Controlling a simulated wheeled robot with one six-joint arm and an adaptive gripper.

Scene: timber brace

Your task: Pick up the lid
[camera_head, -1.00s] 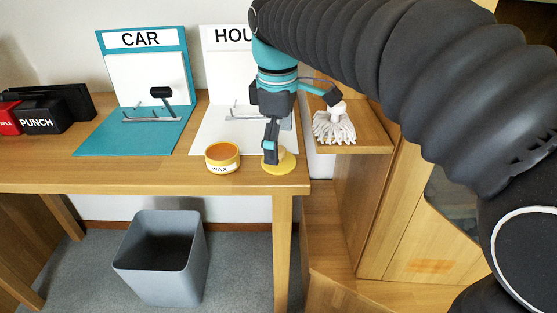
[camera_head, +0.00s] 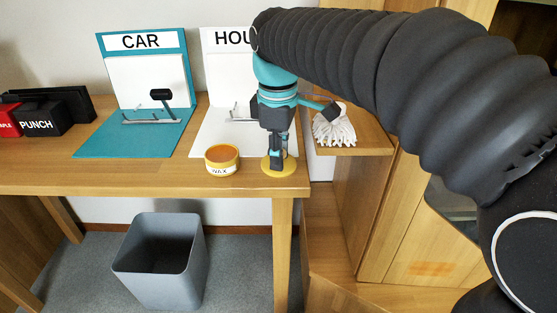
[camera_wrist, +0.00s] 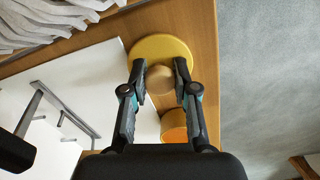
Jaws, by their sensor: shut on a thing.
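The lid is a flat yellow disc with a round wooden knob. It lies near the front right corner of the table in the head view (camera_head: 287,168), and it also shows in the wrist view (camera_wrist: 160,45). My gripper (camera_head: 276,165) points down over the lid, and in the wrist view my gripper (camera_wrist: 160,78) has its two fingers on either side of the knob, shut on it. The open orange wax tin (camera_head: 222,160) stands just left of the lid; part of it shows between the fingers in the wrist view (camera_wrist: 174,124).
The wooden table (camera_head: 140,178) ends close in front of the lid. A white HOUSE-side board (camera_head: 215,125) and a teal CAR board (camera_head: 130,135) stand behind. A mop head (camera_head: 333,128) lies on the right shelf. A grey bin (camera_head: 160,260) stands below.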

